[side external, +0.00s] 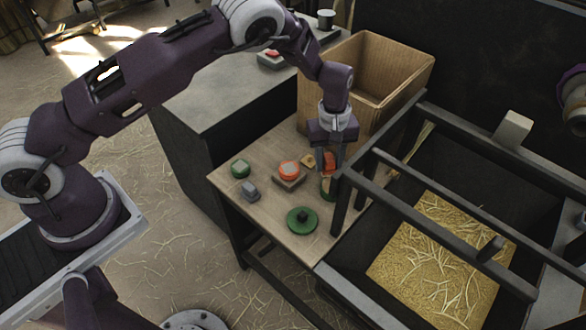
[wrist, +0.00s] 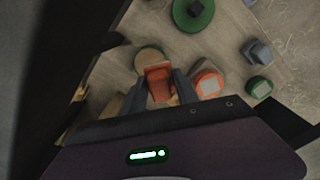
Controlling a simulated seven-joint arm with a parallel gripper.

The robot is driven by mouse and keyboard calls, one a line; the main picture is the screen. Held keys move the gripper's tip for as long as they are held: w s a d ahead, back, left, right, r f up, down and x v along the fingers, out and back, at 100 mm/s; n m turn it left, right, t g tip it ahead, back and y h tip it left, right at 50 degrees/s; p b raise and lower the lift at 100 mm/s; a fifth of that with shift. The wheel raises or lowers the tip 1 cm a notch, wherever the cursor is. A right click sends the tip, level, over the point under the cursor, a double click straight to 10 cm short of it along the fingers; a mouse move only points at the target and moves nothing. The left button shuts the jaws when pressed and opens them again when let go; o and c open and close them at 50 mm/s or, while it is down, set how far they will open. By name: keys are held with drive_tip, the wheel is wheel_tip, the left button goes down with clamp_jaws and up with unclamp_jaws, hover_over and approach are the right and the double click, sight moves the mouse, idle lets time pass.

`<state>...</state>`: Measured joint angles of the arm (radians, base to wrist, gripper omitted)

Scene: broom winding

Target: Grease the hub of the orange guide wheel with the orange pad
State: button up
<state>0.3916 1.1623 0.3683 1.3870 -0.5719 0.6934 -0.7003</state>
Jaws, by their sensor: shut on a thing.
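My gripper (side external: 330,160) points down over the wooden table, shut on an orange block, which looks like the orange pad (side external: 329,163). In the wrist view the pad (wrist: 157,78) sits between the two fingers (wrist: 159,82). Just beyond it is a round tan-topped thing (wrist: 151,57); I cannot tell whether the pad touches it. I cannot clearly tell which thing is the orange guide wheel.
A green disc with a dark hub (side external: 302,220) lies near the front edge. A green round piece (side external: 241,168) and a grey block (side external: 249,190) stand at the left. A dark frame (side external: 340,205) over a straw bin is close on the right. A cardboard box (side external: 315,85) stands behind.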

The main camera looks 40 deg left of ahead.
sight(334, 185)
drive_tip(key=shift+w+d+r+m, duration=0.2)
drive_tip(key=shift+w+d+m, duration=0.4)
drive_tip(key=shift+d+m, duration=0.25)
drive_tip(key=shift+f, duration=2.9)
drive_tip(key=shift+f, duration=0.6)
wheel_tip(334, 185, up, 7)
drive_tip(key=shift+r, duration=0.15)
